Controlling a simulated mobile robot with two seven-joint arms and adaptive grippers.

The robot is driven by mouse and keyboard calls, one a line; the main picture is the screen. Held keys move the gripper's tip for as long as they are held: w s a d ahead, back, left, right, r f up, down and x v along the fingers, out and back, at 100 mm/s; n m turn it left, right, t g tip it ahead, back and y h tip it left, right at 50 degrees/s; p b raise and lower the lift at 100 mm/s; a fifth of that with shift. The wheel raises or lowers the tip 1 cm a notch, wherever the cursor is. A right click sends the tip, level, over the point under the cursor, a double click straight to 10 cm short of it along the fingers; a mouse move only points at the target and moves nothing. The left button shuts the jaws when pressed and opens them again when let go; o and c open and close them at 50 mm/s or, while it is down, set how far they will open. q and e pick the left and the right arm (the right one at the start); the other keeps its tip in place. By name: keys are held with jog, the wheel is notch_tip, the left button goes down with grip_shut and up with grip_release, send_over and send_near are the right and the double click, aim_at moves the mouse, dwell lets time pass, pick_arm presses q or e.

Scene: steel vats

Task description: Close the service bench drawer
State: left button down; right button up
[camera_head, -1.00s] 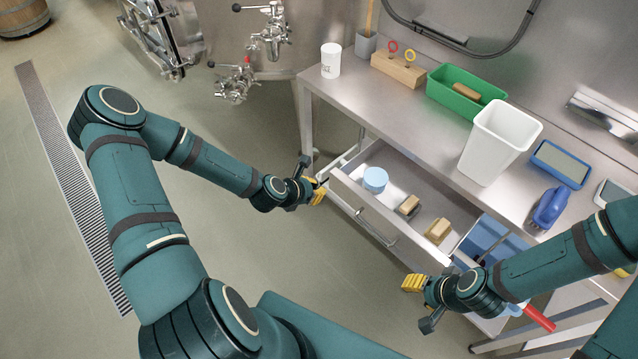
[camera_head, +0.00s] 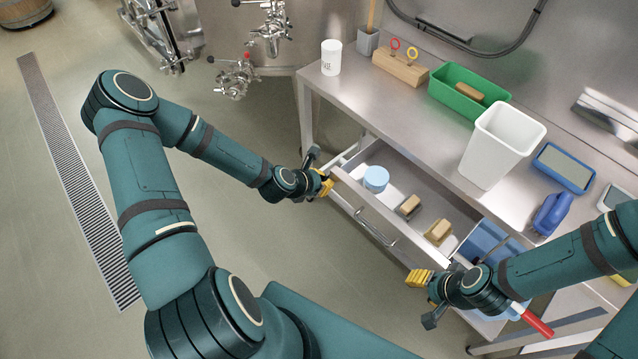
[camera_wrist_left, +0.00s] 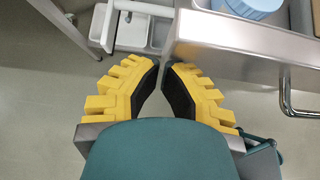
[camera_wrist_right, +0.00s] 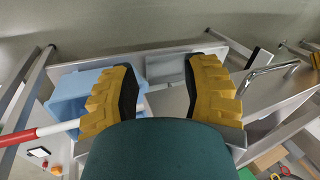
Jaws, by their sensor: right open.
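The service bench drawer (camera_head: 366,226) is pulled open, with a bar handle (camera_head: 377,229) on its steel front. It holds a light blue round tub (camera_head: 376,178) and two tan-and-white brushes (camera_head: 410,206). My left gripper (camera_head: 324,183) is at the far left end of the drawer front. In the left wrist view its fingertips (camera_wrist_left: 161,66) are almost together, with nothing seen between them, close to the front's corner (camera_wrist_left: 185,28). My right gripper (camera_head: 418,279) is open and empty, near the front's right end. The right wrist view shows a wide gap between its fingers (camera_wrist_right: 160,85). Contact is unclear for both.
A blue bin (camera_wrist_right: 70,95) and a red-handled tool (camera_head: 537,322) are near my right arm. The floor before the drawer is clear.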

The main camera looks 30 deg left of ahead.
aim_at(370, 145)
pick_arm(q)
jog(key=w+d, duration=0.2)
jog(key=w, duration=0.3)
jog(key=w+d+b, duration=0.1)
jog(key=w+d, duration=0.1)
jog(key=w, duration=0.4)
jog(key=w+d, duration=0.2)
jog(key=w, duration=0.4)
jog(key=shift+d+b, duration=0.15)
jog(key=shift+b, duration=0.25)
jog(key=shift+w+d, duration=0.25)
jog(key=shift+w, duration=0.55)
pick_arm(e)
jog(key=shift+f, duration=1)
